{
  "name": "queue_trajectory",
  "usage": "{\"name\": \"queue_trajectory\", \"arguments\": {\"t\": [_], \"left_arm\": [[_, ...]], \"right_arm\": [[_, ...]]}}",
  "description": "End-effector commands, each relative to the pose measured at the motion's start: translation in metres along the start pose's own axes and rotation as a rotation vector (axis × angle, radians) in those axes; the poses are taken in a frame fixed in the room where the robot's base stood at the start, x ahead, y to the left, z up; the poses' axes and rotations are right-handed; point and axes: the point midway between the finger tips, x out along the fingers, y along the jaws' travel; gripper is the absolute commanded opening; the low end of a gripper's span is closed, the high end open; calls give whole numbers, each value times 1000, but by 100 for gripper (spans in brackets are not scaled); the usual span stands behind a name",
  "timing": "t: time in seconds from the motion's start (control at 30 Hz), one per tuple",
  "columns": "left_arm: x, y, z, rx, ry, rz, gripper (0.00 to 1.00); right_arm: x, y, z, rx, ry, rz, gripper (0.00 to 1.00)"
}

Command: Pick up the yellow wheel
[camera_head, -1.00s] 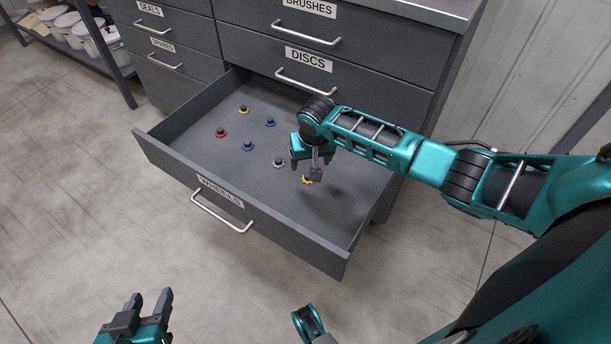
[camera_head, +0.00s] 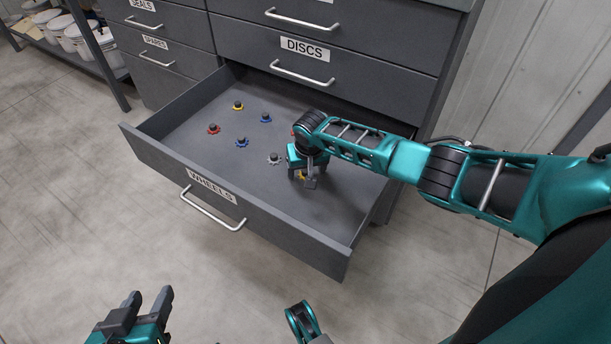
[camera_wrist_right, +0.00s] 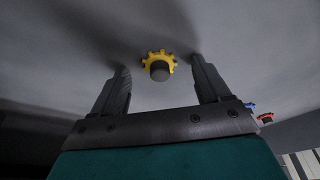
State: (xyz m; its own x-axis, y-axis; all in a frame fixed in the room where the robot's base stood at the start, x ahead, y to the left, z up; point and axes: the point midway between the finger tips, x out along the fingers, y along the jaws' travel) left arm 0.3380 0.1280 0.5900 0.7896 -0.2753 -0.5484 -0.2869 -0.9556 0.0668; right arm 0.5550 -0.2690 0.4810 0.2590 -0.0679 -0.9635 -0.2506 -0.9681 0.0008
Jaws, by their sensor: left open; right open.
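A yellow wheel (camera_wrist_right: 159,63) with a toothed rim and a dark hub lies on the drawer floor. In the right wrist view it sits between and just beyond the fingertips of my open right gripper (camera_wrist_right: 161,75), touching neither finger. In the head view the right gripper (camera_head: 303,183) is low over the right part of the drawer and hides most of this wheel (camera_head: 300,175). A second yellow wheel (camera_head: 238,105) lies at the back left of the drawer. My left gripper (camera_head: 151,298) is open and empty, outside the drawer at the bottom left.
The open WHEELS drawer (camera_head: 250,235) also holds a grey wheel (camera_head: 275,159) left of my right gripper, a red wheel (camera_head: 213,129) and two blue wheels (camera_head: 241,142) (camera_head: 265,118). Drawer walls surround them. The DISCS drawer (camera_head: 330,52) above is shut. Floor in front is clear.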

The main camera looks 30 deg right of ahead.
Motion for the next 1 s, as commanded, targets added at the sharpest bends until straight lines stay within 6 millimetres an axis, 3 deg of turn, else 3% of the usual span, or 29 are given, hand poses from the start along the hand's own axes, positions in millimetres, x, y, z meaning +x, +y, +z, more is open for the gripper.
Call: {"name": "queue_trajectory", "arguments": {"t": [0.1, 0.7, 1.0], "left_arm": [[0, -1, -1, 0, 2, -1, 47], [0, -3, 1, 1, -1, -6, 47], [-2, -2, 4, -1, -11, -6, 47]], "right_arm": [[-1, 0, 0, 0, 0, -1, 73], [-1, 0, 0, 0, 0, 0, 16], [-4, 0, -1, 0, 1, -1, 16]]}}
